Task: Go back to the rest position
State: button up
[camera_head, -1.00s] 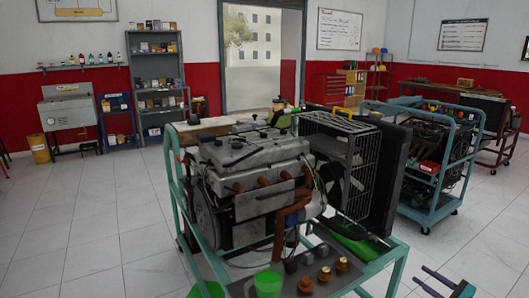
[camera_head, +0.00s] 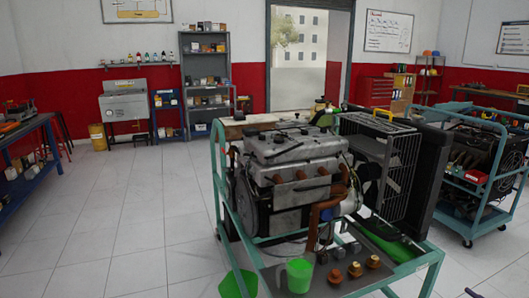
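Only a small dark tip (camera_head: 473,292) shows at the bottom edge on the right, and it may be part of my gripper. The rest of it is out of the frame, so I cannot see the fingers, their opening or anything held. The engine trainer (camera_head: 300,160) stands in front of me on a teal wheeled frame (camera_head: 217,185). A green cup (camera_head: 299,275) and several copper-coloured fittings (camera_head: 355,270) stand on its front tray.
A second engine trainer cart (camera_head: 480,165) stands at the right. A blue workbench (camera_head: 28,180) is at the left edge. A grey shelf (camera_head: 207,85) and a parts washer (camera_head: 124,105) line the back wall. The tiled floor at left is clear.

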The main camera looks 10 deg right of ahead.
jog(key=w+a+f+n+g+y+p, duration=0.1)
jog(key=w+a+f+n+g, duration=0.3)
jog(key=a, duration=0.7)
jog(key=w+a+f+n+g+y+p, duration=0.1)
jog(key=a+f+g+y, duration=0.1)
jog(key=a+f, duration=0.65)
jog(key=w+a+f+n+g+y+p, duration=0.1)
jog(key=w+a+f+n+g, duration=0.15)
jog(key=a, duration=0.95)
jog(key=s+a+f+n+g+h+p, duration=0.1)
jog(key=s+a+f+n+g, duration=0.25)
jog(key=a, duration=0.45)
jog(key=s+a+f+n+g+p, duration=0.1)
jog(key=s+a+f+n+g, duration=0.3)
jog(key=a, duration=0.3)
jog(key=s+a+f+n+g+h+p, duration=0.1)
jog(key=s+a+f+n+g, duration=0.15)
jog(key=s+a, duration=0.45)
jog(key=s+a+f+n+g+h+p, duration=0.1)
jog(key=s+a+n+g+h, duration=0.1)
jog(key=s+n, duration=0.3)
jog(key=s+a+f+n+g+h+p, duration=0.1)
jog(key=s+a+n+g+h, duration=0.1)
jog(key=s, duration=0.6)
jog(key=a+n+h, duration=0.1)
jog(key=n+h, duration=0.1)
jog(key=shift+s+n+h, duration=0.3)
jog(key=shift+s+n, duration=0.05)
